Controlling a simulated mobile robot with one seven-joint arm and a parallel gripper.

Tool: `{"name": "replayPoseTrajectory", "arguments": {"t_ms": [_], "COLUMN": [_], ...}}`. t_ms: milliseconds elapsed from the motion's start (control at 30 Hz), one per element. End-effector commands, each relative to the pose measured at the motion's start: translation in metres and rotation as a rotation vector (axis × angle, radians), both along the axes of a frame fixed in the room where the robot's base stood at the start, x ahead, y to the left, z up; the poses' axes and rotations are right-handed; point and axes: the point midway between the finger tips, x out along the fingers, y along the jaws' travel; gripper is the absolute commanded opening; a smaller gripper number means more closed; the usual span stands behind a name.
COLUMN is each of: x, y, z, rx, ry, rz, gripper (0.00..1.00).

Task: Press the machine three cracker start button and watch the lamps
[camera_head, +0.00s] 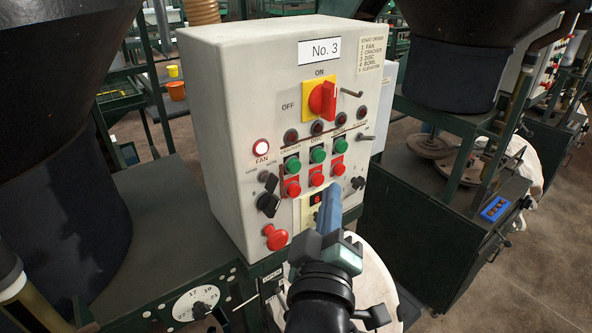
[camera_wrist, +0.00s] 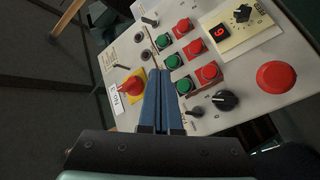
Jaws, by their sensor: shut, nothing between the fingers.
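The No. 3 panel (camera_head: 240,75) faces me in the head view. Its cracker start button (camera_head: 293,165) is the left green one, above a red button (camera_head: 292,187). In the wrist view this green button (camera_wrist: 184,86) is right of my fingers. The fan lamp (camera_head: 261,147) glows; the cracker lamp (camera_head: 291,135) and the two lamps to its right look dark. My gripper (camera_head: 333,192) is shut and empty, its blue fingers before the panel's lower right. In the wrist view the fingers (camera_wrist: 160,73) point at the panel and cover part of it; contact cannot be told.
A red mushroom button (camera_head: 275,237), black selector knobs (camera_head: 268,205) and a small red display (camera_head: 317,199) sit low on the panel. The red main switch (camera_head: 322,101) on yellow is above the lamps. Short rods (camera_head: 351,93) stick out at the panel's right. Dark machines stand on both sides.

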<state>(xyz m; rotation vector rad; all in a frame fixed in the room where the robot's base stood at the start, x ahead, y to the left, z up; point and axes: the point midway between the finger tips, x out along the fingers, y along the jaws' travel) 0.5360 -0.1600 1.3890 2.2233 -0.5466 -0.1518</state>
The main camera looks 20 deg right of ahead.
Motion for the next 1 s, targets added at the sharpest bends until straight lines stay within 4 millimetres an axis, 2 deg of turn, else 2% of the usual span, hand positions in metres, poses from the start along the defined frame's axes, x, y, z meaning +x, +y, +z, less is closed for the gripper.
{"name": "replayPoseTrajectory", "arguments": {"t_ms": [200,400,1000], "x": [0.030,0.046,0.052], "y": [0.011,0.017,0.019], "z": [-0.002,-0.001,0.000], "rx": [0.000,-0.001,0.000], "ry": [0.000,0.001,0.001], "rz": [0.002,0.001,0.001], "gripper": [0.00,0.00,0.00]}}
